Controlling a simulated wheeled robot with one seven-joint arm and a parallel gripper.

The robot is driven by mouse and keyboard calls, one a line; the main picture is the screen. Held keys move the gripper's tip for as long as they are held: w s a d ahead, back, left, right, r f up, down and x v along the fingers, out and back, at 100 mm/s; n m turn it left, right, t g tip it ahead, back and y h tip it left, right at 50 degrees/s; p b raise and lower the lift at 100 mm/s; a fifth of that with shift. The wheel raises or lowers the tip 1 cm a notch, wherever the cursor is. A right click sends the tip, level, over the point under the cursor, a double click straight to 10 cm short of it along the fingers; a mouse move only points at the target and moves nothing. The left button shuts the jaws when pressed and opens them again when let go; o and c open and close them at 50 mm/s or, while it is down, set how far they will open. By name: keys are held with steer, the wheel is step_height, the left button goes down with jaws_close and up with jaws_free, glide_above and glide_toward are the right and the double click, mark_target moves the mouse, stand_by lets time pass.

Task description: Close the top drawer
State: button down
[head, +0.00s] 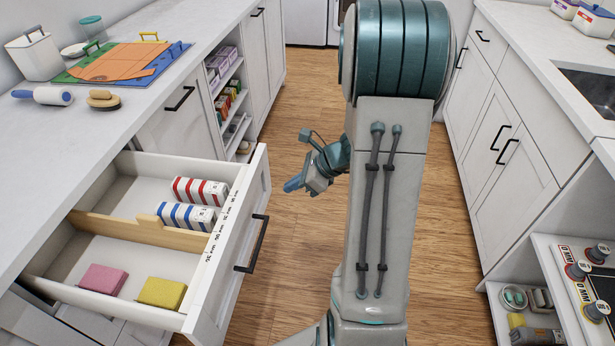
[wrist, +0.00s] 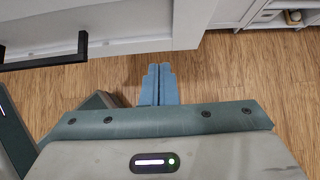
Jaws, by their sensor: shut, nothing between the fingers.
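The top drawer (head: 196,311) is a white drawer standing well open on the left in the head view. Its front carries a black bar handle (head: 252,244), which also shows at the upper left of the wrist view (wrist: 45,55). Inside are a pink sponge, a yellow sponge and small striped boxes, split by a wooden divider. My gripper (head: 291,186) is beyond the far end of the drawer front, over the floor, apart from it. In the wrist view its blue fingers (wrist: 159,85) are together and empty, beside the drawer front and right of the handle.
The counter (head: 110,118) above the drawer holds a lint roller (head: 42,96), a brush and a coloured mat. Open shelves (head: 226,95) stand beyond the drawer. White cabinets (head: 505,130) line the right side. The wooden floor (head: 300,240) between is clear.

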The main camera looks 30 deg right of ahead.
mark_target(264, 191)
steer(key=w+a, duration=0.1)
steer(key=a, duration=0.1)
steer(key=w+a+f, duration=0.1)
steer(key=w+a, duration=0.1)
steer(key=shift+r, duration=0.1)
stand_by(0.3)
